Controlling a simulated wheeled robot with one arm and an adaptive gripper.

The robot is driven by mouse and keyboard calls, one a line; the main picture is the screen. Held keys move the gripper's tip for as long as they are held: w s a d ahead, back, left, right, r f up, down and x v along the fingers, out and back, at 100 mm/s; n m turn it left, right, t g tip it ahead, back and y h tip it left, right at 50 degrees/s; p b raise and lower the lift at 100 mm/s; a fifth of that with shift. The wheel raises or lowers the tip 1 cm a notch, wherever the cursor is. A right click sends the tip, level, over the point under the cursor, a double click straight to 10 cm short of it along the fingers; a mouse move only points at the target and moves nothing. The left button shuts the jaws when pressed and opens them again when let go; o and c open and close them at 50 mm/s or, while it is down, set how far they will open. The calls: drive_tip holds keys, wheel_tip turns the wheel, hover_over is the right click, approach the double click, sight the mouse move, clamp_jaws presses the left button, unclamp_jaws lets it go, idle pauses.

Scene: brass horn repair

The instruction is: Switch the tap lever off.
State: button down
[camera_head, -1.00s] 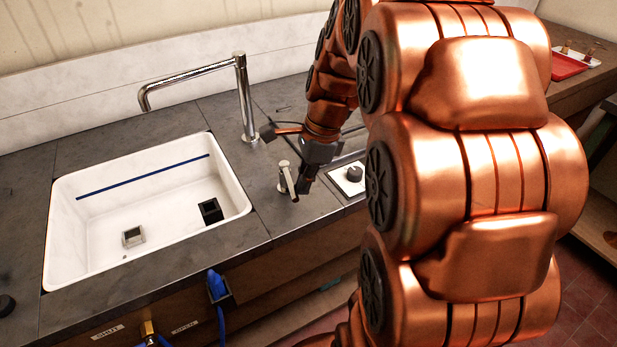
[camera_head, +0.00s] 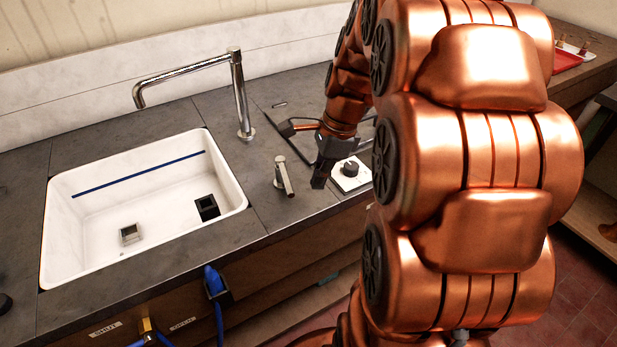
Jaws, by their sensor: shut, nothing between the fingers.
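The tap lever (camera_head: 284,176) is a short metal post with a lever on the dark counter, right of the sink. The lever tilts toward the counter's front edge. The tap spout (camera_head: 240,95) rises behind the sink and reaches left over it; no water stream shows. My gripper (camera_head: 319,182) is dark and shut, pointing down just right of the lever. A small gap shows between them. Nothing is seen in its fingers.
The white sink (camera_head: 65,215) holds a small metal block (camera_head: 130,234) and a black block (camera_head: 207,208). A white panel with a dark knob (camera_head: 350,169) stands close right of my gripper. A dark-headed tool (camera_head: 287,129) lies behind it. Blue hose (camera_head: 214,282) hangs at the counter front.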

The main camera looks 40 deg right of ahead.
drive_tip(key=b+v, duration=0.1)
drive_tip(key=v, duration=0.8)
drive_tip(key=shift+r, duration=0.35)
drive_tip(key=shift+w+a, duration=0.1)
drive_tip(key=shift+a, duration=0.05)
